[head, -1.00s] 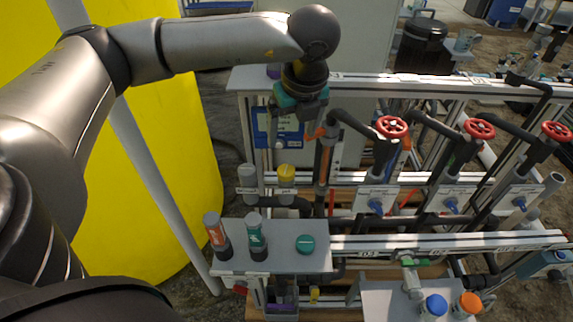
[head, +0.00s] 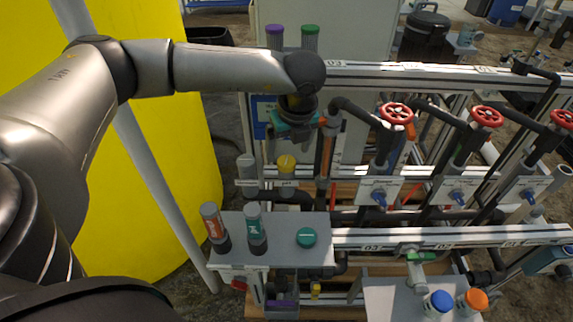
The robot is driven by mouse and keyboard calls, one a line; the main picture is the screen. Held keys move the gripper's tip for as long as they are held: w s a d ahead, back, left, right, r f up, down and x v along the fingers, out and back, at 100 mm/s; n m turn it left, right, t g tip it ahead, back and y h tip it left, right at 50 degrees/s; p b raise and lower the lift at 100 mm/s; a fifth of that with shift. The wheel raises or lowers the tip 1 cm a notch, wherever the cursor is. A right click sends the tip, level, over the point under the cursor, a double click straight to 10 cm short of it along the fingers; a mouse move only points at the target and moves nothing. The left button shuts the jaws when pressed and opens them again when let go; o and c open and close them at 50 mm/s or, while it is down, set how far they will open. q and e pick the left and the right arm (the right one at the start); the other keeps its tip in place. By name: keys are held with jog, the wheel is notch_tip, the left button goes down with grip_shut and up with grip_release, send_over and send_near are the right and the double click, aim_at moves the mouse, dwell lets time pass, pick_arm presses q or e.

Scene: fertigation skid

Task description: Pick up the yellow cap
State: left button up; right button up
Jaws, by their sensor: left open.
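The yellow cap (head: 286,162) sits on top of a short grey upright cylinder labelled pH, on the skid's left side. It is upright and its top shows. My left gripper (head: 296,138) is open and empty. It hangs from the arm above and just behind the cap in the picture, apart from it as far as I can see. Its fingers are small and partly lost against the pipes behind. My right gripper is not in view.
A plain grey cylinder (head: 246,168) stands close left of the yellow cap. Orange-labelled (head: 212,222) and green-labelled (head: 254,228) cylinders and a green disc (head: 306,237) are on the front shelf (head: 285,255). Red handwheels (head: 397,113) and pipes crowd the right. Purple-capped (head: 275,36) and green-capped (head: 310,36) cylinders stand behind my arm.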

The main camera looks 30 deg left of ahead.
aim_at(287, 160)
pick_arm(q)
jog(key=b+x, duration=0.1)
jog(key=x, duration=0.2)
jog(key=shift+w+a+f, duration=0.1)
jog(key=shift+w+f, duration=0.05)
jog(key=shift+f, duration=0.4)
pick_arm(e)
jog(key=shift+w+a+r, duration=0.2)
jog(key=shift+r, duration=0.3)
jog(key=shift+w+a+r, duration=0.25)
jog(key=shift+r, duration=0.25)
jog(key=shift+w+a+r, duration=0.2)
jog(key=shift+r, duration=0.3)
pick_arm(q)
grip_shut()
jog(key=shift+r, duration=0.1)
